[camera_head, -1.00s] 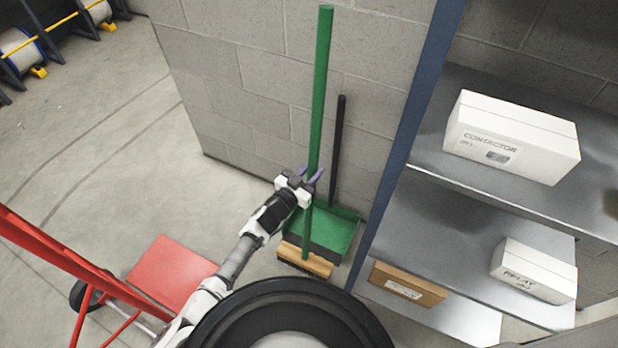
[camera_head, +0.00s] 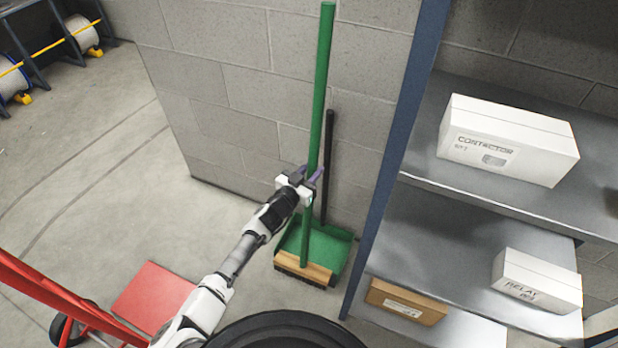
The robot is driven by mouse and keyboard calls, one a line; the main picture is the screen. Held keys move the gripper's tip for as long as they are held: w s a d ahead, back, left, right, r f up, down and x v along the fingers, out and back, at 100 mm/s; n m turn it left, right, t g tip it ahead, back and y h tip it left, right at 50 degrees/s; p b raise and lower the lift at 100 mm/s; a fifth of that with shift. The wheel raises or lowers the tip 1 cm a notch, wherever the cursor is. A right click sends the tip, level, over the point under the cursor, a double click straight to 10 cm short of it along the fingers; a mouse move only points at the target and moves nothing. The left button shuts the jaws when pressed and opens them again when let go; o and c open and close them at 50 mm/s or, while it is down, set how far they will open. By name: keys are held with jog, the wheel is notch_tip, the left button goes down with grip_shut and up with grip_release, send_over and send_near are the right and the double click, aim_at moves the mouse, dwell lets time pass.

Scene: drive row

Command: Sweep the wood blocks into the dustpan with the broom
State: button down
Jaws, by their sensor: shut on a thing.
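The broom (camera_head: 320,95) has a long green handle and a wooden head with dark bristles (camera_head: 301,267). It stands nearly upright near the block wall. My gripper (camera_head: 306,182) is shut on the green handle, partway up it. The green dustpan (camera_head: 335,249) with a thin black handle (camera_head: 329,150) stands just behind the broom head, close to the wall. The broom head hides the front part of the dustpan, so I cannot tell whether they touch. No wood blocks show in this view.
Steel shelves with a blue post (camera_head: 392,150) stand close on the right, holding a contactor box (camera_head: 508,140), a relay box (camera_head: 537,281) and a brown box (camera_head: 405,301). A red hand truck (camera_head: 153,297) is at lower left. Open floor lies left.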

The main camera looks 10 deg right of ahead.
aim_at(312, 157)
jog(key=shift+w+d+r+b, duration=0.1)
jog(key=shift+w+d+b, duration=0.4)
jog(key=shift+w, duration=0.25)
jog(key=r+p, duration=0.2)
jog(key=s+a+r+p, duration=0.1)
jog(key=r+p, duration=0.1)
jog(key=s+r+p, duration=0.1)
jog(key=r+p, duration=0.1)
jog(key=shift+s+a+r, duration=0.1)
jog(key=shift+s+a, duration=0.1)
jog(key=shift+a, duration=0.1)
jog(key=shift+s+a+r+p, duration=0.15)
jog(key=shift+s+a+p, duration=0.3)
jog(key=shift+p, duration=0.2)
jog(key=s+a+r+p, duration=0.2)
jog(key=s+a+p, duration=0.5)
jog(key=s, duration=0.6)
jog(key=a, duration=0.2)
jog(key=shift+s+a+r+p, duration=0.3)
jog(key=shift+s+a+p, duration=0.05)
jog(key=shift+p, duration=0.05)
dwell(0.5)
